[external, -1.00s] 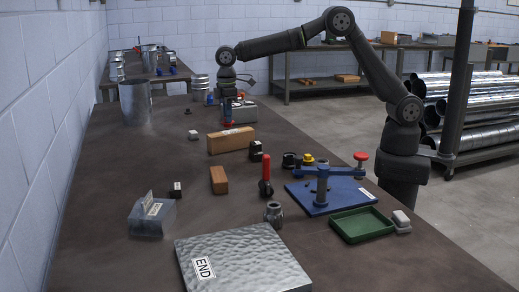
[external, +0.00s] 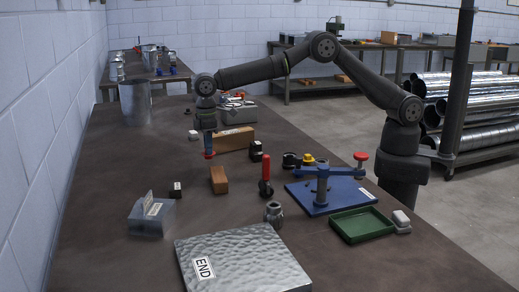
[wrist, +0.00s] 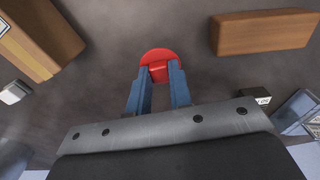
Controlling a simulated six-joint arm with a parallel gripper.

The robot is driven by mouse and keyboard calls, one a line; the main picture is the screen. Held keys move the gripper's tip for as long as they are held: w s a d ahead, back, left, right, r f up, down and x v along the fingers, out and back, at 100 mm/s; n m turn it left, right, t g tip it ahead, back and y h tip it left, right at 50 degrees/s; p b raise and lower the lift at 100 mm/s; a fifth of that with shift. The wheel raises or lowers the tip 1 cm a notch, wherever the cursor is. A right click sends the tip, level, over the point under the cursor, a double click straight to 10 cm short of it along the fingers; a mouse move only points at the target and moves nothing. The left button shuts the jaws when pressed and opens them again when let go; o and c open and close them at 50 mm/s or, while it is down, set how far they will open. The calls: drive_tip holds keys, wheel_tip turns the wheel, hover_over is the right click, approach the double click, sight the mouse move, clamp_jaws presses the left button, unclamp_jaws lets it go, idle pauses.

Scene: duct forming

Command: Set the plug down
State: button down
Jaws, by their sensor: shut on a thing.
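My gripper (external: 208,148) points straight down, its blue fingers shut on a red plug (external: 209,155). In the wrist view the fingers (wrist: 158,88) grip the round red plug (wrist: 156,56) between their tips. The plug is over the dark bench top (external: 105,205), in front of the long wooden block and behind the short one. I cannot tell whether its underside touches the bench. The lower side of the plug is hidden.
The long wooden block (external: 237,139) and short wooden block (external: 219,180) are close by. A small white cube (external: 193,135), a dark cube (external: 177,189) and a red-handled clamp (external: 265,175) stand around. Bare bench lies to the left.

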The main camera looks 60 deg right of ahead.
drive_tip(key=shift+f, duration=1.75)
drive_tip(key=shift+f, duration=0.1)
drive_tip(key=c, duration=1.3)
unclamp_jaws()
wheel_tip(320, 180, up, 12)
drive_tip(key=shift+r, duration=0.15)
drive_tip(key=shift+f, duration=4.3)
